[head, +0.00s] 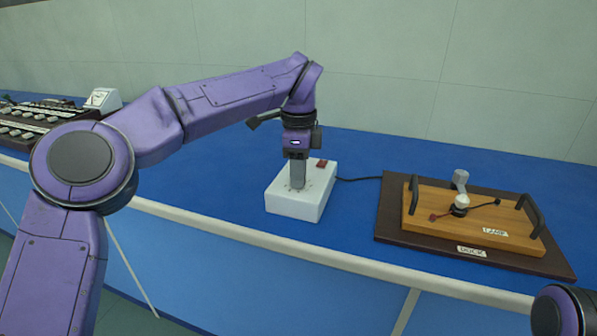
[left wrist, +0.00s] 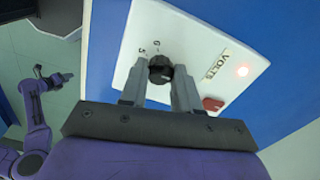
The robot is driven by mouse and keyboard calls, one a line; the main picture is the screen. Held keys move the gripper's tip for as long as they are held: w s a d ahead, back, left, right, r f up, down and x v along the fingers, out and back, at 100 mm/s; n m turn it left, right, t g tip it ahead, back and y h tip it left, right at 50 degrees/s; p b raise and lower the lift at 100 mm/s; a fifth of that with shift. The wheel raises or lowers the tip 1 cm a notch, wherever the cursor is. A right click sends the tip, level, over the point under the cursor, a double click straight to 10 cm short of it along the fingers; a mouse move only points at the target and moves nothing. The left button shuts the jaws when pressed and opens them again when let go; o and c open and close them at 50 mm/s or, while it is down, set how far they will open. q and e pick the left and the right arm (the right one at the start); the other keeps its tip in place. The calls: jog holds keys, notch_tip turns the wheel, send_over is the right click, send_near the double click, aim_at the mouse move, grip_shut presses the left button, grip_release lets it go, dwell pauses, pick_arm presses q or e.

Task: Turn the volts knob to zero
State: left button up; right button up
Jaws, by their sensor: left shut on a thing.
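The white supply box (head: 290,207) stands on the blue bench in the head view. My left gripper (head: 297,184) points down onto its top, and its fingers hide the knob there. In the left wrist view the black volts knob (left wrist: 160,70) sits between the two grey fingers, which are shut on it. Dial numbers show left of the knob; its exact setting is unclear. The VOLTS label (left wrist: 216,64) is right of it.
A dark dock board (head: 390,222) to the right carries a wooden lamp board (head: 425,228) with two black handles. A black cable (head: 358,179) runs from the box toward it. A dark panel with several knobs (head: 40,122) and a white meter (head: 103,99) stand far left.

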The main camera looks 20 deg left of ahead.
pick_arm(q)
jog(key=o, duration=1.1)
jog(key=shift+c, duration=0.2)
jog(key=shift+r, duration=0.1)
notch_tip(320, 180, up, 10)
jog(key=p, duration=0.3)
jog(key=shift+r, duration=0.2)
